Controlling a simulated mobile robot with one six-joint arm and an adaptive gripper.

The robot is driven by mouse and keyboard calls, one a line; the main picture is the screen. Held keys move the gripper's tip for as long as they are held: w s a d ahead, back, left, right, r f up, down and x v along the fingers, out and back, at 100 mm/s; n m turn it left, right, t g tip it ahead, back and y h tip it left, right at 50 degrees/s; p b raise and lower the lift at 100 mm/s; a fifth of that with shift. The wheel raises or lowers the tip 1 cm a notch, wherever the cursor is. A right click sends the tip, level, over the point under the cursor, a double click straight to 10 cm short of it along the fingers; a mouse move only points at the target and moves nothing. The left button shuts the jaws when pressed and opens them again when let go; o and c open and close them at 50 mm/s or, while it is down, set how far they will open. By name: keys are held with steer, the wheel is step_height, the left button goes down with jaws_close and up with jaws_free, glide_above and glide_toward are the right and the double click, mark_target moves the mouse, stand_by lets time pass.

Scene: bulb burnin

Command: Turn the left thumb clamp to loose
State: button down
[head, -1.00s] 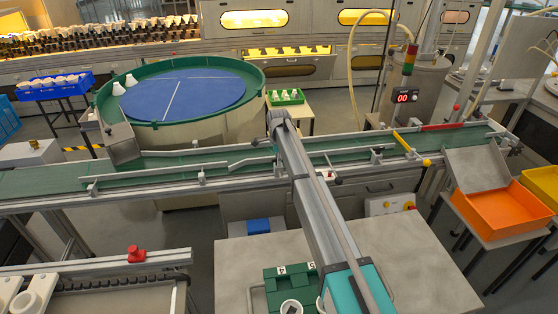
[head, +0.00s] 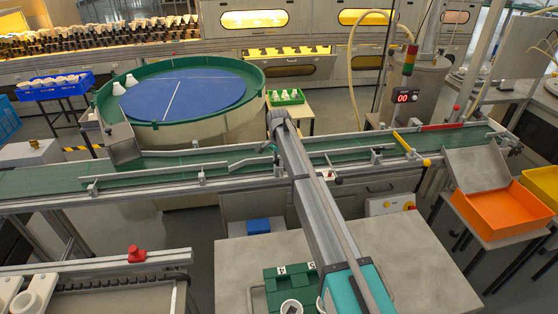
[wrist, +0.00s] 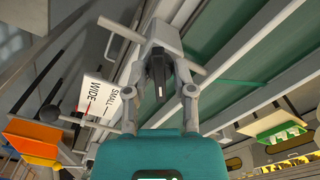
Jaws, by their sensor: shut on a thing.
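In the wrist view, my gripper (wrist: 160,72) reaches from its teal body to a black handle, the left thumb clamp (wrist: 156,86), on a grey bracket at the rail. The fingers are closed on both sides of the handle. Their exact contact is partly hidden. In the head view, my arm covers most of the clamp and gripper; only a small dark piece shows just left of the arm, above the green conveyor. The clamp's loose or tight setting cannot be read.
A white label reading SMALL and WIDE (wrist: 98,100) lies beside a black ball-ended lever (wrist: 48,114). Metal guide rails run along the green conveyor (head: 50,182). An orange tray (head: 485,215) stands right; a round blue-topped table (head: 195,92) stands behind.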

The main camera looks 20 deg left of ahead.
steer(key=n, duration=0.5)
steer(key=shift+w+n, duration=0.1)
steer(key=shift+n, duration=0.2)
steer(key=n, duration=0.5)
steer(key=shift+n, duration=0.3)
steer(key=shift+c, duration=2.2)
jaws_free()
